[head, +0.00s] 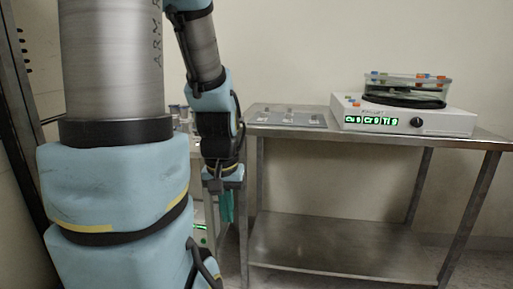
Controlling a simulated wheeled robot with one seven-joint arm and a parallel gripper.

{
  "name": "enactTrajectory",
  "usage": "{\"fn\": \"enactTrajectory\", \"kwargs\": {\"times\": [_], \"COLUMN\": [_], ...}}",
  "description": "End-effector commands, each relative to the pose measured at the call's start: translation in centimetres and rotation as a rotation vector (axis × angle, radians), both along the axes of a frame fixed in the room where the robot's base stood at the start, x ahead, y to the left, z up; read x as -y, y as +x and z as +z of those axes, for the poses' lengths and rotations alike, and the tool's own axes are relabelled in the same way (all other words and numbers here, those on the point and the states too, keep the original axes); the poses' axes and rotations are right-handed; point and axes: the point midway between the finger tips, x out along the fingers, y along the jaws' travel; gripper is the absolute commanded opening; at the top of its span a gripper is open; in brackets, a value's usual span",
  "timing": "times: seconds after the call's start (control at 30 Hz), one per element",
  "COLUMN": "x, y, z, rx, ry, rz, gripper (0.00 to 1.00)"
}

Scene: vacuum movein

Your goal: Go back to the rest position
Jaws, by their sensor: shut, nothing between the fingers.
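My gripper (226,208) hangs at the end of my arm, left of the middle in the head view, with its teal fingers pointing down. The fingers are close together and hold nothing. It is in front of the left end of the steel table (258,131), below the height of the tabletop. My arm hides much of the left side of the view.
A white device (400,119) with a green display and a black knob stands on the steel table. The lower shelf (335,248) is empty.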

Motion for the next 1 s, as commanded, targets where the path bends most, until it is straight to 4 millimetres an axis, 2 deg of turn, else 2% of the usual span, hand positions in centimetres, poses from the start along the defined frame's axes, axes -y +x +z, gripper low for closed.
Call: {"fn": "enactTrajectory", "kwargs": {"times": [0.03, 0.7, 0.83, 1.0], "x": [0.0, 0.0, 0.0, 0.0], "y": [0.0, 0.0, 0.0, 0.0], "z": [3.0, 21.0, 23.6, 25.3], "rx": [0.000, 0.000, 0.000, 0.000], "ry": [0.000, 0.000, 0.000, 0.000], "rz": [0.000, 0.000, 0.000, 0.000], "gripper": [0.00, 0.00, 0.00, 0.00]}}
